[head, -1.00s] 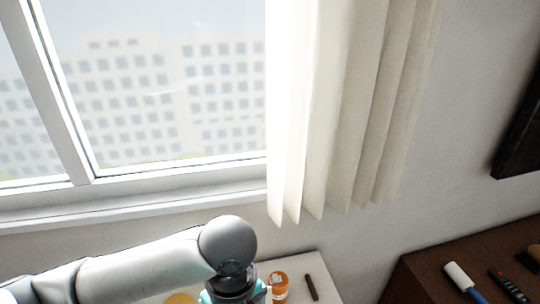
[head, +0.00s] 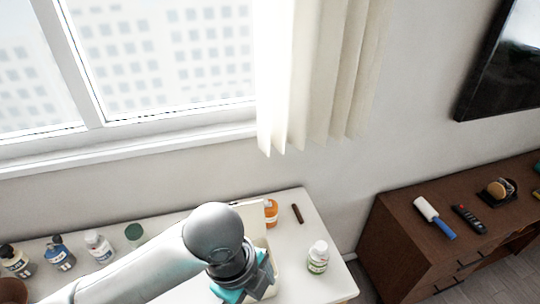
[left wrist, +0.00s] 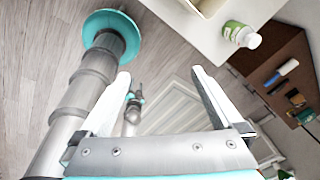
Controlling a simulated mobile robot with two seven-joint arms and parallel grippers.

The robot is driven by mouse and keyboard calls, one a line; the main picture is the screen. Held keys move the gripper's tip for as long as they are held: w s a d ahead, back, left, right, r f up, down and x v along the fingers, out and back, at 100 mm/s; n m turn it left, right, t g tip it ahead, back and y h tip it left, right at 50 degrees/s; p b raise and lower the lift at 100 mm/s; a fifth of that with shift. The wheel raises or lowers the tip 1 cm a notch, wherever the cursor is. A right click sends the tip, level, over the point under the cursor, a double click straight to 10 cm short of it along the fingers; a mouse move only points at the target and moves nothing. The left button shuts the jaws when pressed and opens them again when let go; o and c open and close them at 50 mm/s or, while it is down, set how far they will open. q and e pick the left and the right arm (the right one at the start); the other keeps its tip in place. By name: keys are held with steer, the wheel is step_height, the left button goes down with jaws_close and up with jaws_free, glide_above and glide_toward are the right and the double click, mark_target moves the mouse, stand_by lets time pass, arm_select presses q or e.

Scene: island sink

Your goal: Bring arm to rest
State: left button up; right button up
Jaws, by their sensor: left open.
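My left arm (head: 135,272) reaches in from the lower left in the head view, over the white counter. My left gripper (left wrist: 162,92) is open in the left wrist view, with its two pale fingers wide apart and nothing held between them. It points down toward the wooden floor, clear of the counter in that view. In the head view my wrist hides its fingers. Grey and teal links of mine show at the left of the left wrist view.
The white counter (head: 322,278) holds a green-labelled bottle (head: 317,258), an orange bottle (head: 271,213), a brown stick (head: 297,213) and several bottles at left. Window and curtain stand behind.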

arm_select(q)
steer(key=s+a+f+n+t+y, duration=0.1)
steer(key=s+a+f+n+t, duration=0.2)
steer(key=a+n, duration=0.6)
steer(key=s+a+f+n+y, duration=0.1)
steer(key=s+a+f+n, duration=0.3)
steer(key=n, duration=0.9)
step_height(320, 180, down, 28)
steer(key=s+f+g+b, duration=0.1)
steer(key=s+b, duration=0.2)
steer(key=b, duration=0.4)
steer(key=s+a+f+b, duration=0.1)
steer(key=s+f+b, duration=0.2)
steer(key=s+f, duration=0.4)
steer(key=s+a+f+g+b, duration=0.1)
steer(key=s+a+f+b, duration=0.1)
steer(key=s+f, duration=0.6)
step_height(320, 180, down, 5)
steer(key=shift+r+b, duration=0.1)
steer(key=shift+b, duration=0.75)
arm_select(e)
step_height(320, 180, down, 14)
steer(key=s, duration=0.1)
